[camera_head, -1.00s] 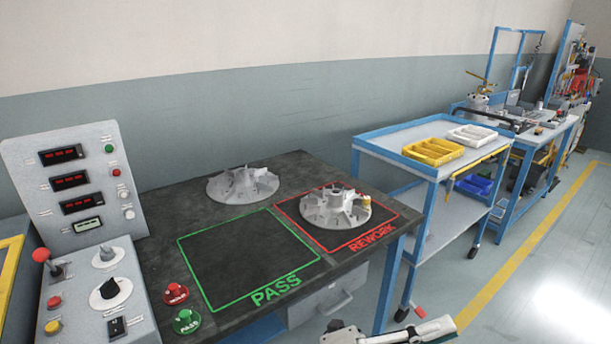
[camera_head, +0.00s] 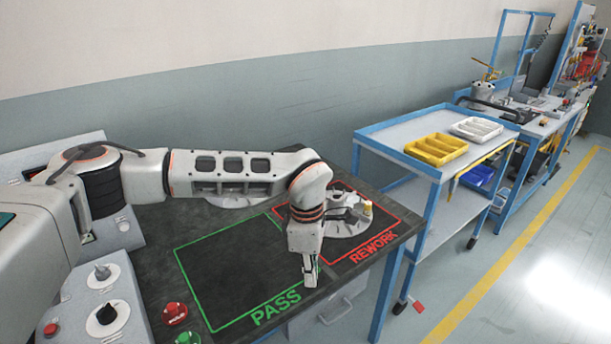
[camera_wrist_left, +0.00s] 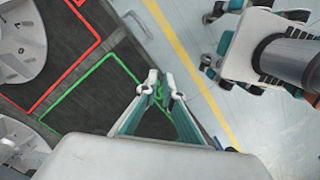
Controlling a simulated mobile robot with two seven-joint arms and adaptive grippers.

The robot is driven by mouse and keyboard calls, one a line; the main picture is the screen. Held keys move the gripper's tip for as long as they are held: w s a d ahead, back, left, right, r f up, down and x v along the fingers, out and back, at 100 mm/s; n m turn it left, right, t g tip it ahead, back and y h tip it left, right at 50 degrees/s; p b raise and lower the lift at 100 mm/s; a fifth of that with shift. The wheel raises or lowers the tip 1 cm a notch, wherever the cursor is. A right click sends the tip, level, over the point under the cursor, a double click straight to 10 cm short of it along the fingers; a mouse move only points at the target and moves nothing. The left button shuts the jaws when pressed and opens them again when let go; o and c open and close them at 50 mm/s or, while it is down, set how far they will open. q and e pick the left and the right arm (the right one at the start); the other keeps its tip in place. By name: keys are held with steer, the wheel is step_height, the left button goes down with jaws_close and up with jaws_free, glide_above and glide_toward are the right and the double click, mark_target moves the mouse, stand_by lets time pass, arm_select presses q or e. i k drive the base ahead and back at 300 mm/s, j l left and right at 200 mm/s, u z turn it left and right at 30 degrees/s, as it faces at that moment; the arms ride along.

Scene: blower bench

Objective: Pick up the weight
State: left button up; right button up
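A small yellow, brass-coloured piece (camera_head: 367,207), which may be the weight, sits at the right edge of a grey fan wheel (camera_head: 346,228) in the red REWORK square. My left gripper (camera_head: 309,284) points down over the front right of the green PASS square, left of and nearer than that piece. Its two fingers (camera_wrist_left: 161,92) are apart in the left wrist view, with nothing between them. The wrist hides part of the fan wheel in the head view. The brass-coloured piece cannot be made out in the wrist view. My right gripper is not in view.
A second fan wheel (camera_head: 236,200) stands at the back of the dark bench (camera_head: 215,262), mostly behind my left arm. A control panel (camera_head: 105,300) is at the left. A blue trolley (camera_head: 398,135) with yellow (camera_head: 436,150) and white trays stands right of the bench. The PASS square is empty.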

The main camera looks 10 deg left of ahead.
mark_target(368, 205)
steer(key=i+j, duration=0.15)
steer(key=i, duration=0.4)
steer(key=i+j, duration=0.15)
steer(key=i, duration=0.45)
